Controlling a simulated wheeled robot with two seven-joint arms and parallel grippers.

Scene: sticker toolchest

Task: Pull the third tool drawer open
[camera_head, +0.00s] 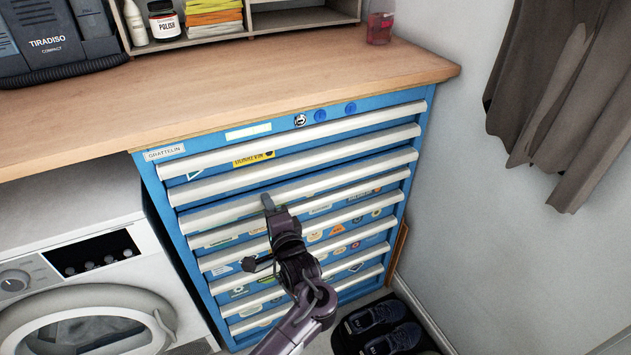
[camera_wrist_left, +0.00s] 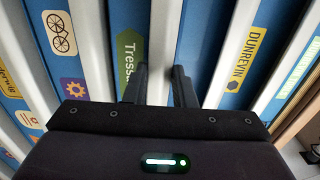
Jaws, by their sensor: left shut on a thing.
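The blue tool chest (camera_head: 164,208) stands under the wooden worktop, with a stack of drawers that have long pale handle strips. The third drawer's handle strip (camera_head: 340,178) runs across the chest's upper middle. My left gripper (camera_head: 267,203) reaches up from below and is shut on this strip, left of its middle. In the left wrist view the two dark fingers (camera_wrist_left: 159,88) stand on either side of a pale strip (camera_wrist_left: 160,45). My right gripper is not in view.
A white washing machine (camera_head: 75,240) stands left of the chest. Black shoes on a dark tray (camera_head: 378,328) lie on the floor at the right front. Grey cloth (camera_head: 560,100) hangs at the right wall. The worktop (camera_head: 250,85) overhangs the chest.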

